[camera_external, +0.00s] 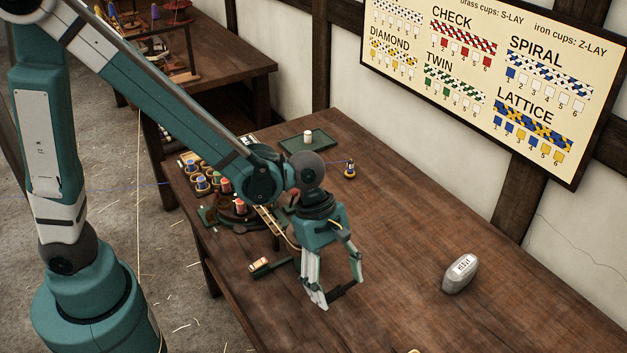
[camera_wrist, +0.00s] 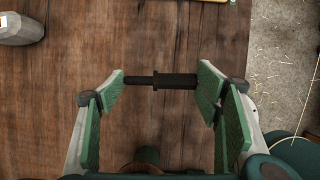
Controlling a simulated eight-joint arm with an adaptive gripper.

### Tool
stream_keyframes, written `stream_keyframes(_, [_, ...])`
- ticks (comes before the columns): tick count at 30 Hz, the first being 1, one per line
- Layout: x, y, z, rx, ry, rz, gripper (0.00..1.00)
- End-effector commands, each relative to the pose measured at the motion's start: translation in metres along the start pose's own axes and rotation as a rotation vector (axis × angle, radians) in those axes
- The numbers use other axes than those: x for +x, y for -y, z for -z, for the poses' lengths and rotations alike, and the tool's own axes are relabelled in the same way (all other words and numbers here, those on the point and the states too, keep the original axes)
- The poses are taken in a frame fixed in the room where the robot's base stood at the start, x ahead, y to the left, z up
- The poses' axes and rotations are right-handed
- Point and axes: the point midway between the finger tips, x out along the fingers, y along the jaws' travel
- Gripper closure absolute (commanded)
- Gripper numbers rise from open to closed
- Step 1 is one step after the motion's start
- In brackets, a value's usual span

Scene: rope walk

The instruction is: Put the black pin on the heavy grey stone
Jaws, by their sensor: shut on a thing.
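The black pin (camera_external: 343,293) is held between the fingertips of my gripper (camera_external: 338,297), over the near part of the table. In the wrist view the pin (camera_wrist: 175,81) lies crosswise, spanning from one green finger pad to the other of my gripper (camera_wrist: 160,84). It has a thicker part toward the right and a thinner part toward the left. How high it is above the wood is hard to tell. The heavy grey stone (camera_external: 461,274) stands on the table to the right of my gripper, with lettering on it. The stone also shows at the top left of the wrist view (camera_wrist: 20,29).
The wooden table (camera_external: 400,230) is clear between my gripper and the stone. A small wooden block (camera_external: 268,263) lies left of my gripper. Coloured spools (camera_external: 200,182) crowd the left edge, partly behind my arm. A lone bobbin (camera_external: 349,169) and a green tray (camera_external: 293,143) are farther back.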

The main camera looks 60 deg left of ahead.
Motion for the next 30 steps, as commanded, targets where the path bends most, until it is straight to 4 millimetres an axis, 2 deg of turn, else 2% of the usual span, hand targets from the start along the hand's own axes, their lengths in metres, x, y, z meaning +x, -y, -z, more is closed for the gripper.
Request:
stream_keyframes(19, [0.001, -0.006, 0.004, 0.034, 0.001, 0.015, 0.55])
stream_keyframes(30, [0.009, -0.044, 0.026, 0.258, 0.011, 0.108, 0.55])
